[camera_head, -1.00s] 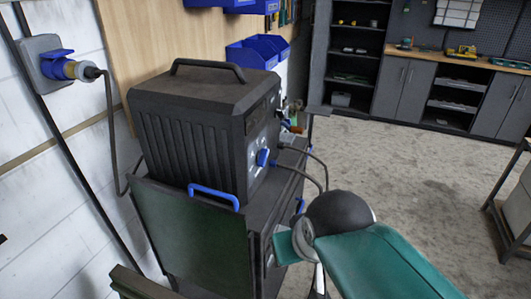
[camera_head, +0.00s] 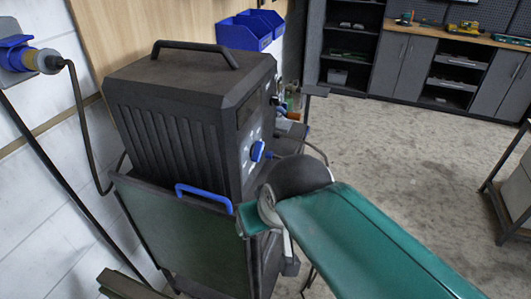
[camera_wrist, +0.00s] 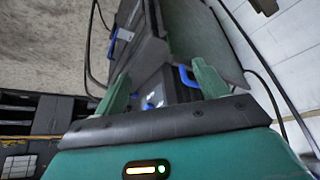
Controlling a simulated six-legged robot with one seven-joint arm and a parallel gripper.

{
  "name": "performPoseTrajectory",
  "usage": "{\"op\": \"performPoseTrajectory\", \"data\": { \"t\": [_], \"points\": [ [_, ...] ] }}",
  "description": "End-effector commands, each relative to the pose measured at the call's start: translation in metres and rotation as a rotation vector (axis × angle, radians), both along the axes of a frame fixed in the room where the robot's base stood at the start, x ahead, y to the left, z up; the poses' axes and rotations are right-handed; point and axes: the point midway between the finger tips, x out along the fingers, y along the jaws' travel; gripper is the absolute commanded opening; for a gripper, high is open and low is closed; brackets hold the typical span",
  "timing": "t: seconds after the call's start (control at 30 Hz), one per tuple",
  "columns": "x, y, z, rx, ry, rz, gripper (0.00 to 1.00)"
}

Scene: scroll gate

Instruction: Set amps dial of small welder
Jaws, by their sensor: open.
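The small welder (camera_head: 180,125) is a dark ribbed box with a top handle, standing on a cart. Its blue dial (camera_head: 258,150) sits on the front panel, which faces right and shows at a steep angle. In the wrist view my gripper (camera_wrist: 163,86) is open, with two green fingers apart and nothing between them. The dark welder shows beyond the fingers, with small blue parts low between them, one likely the dial (camera_wrist: 148,105). The fingers look apart from it.
The cart has a dark green side panel (camera_head: 185,235) and a blue handle (camera_head: 203,197). A cable runs from a wall plug (camera_head: 40,60) down behind the welder. Cables also leave the welder's front. Blue bins (camera_head: 245,32) hang behind. Open concrete floor (camera_head: 400,140) lies right.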

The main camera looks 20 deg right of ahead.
Motion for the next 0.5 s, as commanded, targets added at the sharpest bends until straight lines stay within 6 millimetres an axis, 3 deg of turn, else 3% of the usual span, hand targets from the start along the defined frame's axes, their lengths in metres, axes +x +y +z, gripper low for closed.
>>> {"op": "performPoseTrajectory", "data": {
  "t": [0.17, 0.5],
  "points": [
    [-0.001, -0.003, -0.013, 0.098, 0.097, -0.072, 0.73],
    [0.008, -0.005, -0.040, 0.543, 0.404, -0.343, 0.73]
  ]
}}
